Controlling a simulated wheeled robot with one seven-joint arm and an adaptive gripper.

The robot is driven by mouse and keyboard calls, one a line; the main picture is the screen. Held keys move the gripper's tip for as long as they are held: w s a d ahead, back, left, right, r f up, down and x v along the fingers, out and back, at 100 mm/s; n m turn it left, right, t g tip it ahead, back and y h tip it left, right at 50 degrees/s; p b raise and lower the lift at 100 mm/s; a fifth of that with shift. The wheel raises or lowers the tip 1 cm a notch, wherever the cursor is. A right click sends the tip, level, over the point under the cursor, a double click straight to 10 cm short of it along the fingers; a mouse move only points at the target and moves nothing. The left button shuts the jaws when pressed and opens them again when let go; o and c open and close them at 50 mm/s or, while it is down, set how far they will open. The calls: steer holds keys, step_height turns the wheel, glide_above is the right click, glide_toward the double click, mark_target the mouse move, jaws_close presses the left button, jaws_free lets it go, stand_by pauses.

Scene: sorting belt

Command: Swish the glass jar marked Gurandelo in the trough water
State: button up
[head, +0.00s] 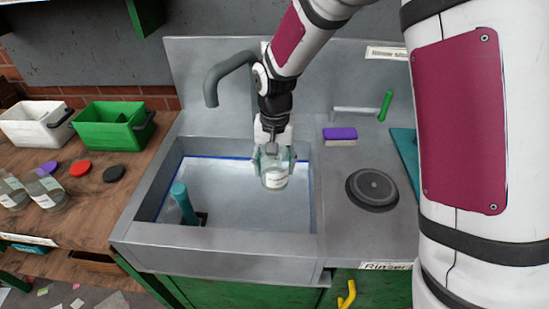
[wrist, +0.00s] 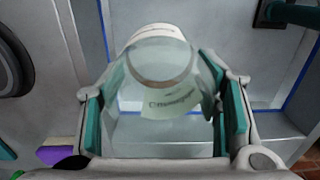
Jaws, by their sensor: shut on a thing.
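A clear glass jar (head: 274,177) with a white label is held in my gripper (head: 273,160) over the right part of the trough (head: 215,238). The label's print is too small to read in either view. In the wrist view the jar (wrist: 160,95) sits between the two teal-padded fingers of my gripper (wrist: 163,112). The pale water (head: 225,185) fills the trough below a blue line on its walls. I cannot tell whether the jar's lower end touches the water.
A teal upright post (head: 184,203) stands in the trough's left part. A grey faucet (head: 228,72) arches over the back. A purple sponge (head: 340,136) and a round black disc (head: 372,188) lie on the right ledge. Several jars lie on the left wooden bench.

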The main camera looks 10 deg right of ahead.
step_height(320, 180, down, 19)
steer(key=b, duration=1.1)
steer(key=shift+r, duration=0.15)
steer(key=shift+a, duration=0.1)
steer(key=shift+w+a+b, duration=0.2)
steer(key=shift+w+a, duration=0.05)
steer(key=shift+a, duration=1.05)
steer(key=shift+w+a+b, duration=0.25)
steer(key=shift+a, duration=1.05)
steer(key=shift+w+a+b, duration=0.2)
steer(key=shift+w+a, duration=0.05)
steer(key=shift+a, duration=1.05)
steer(key=shift+s+d+p, duration=0.2)
steer(key=shift+s+d, duration=0.05)
steer(key=shift+d, duration=1.05)
steer(key=shift+s+d+p, duration=0.25)
steer(key=shift+d, duration=1.1)
steer(key=shift+s+d+p, duration=0.2)
steer(key=shift+s+d, duration=0.05)
steer(key=shift+d, duration=1.05)
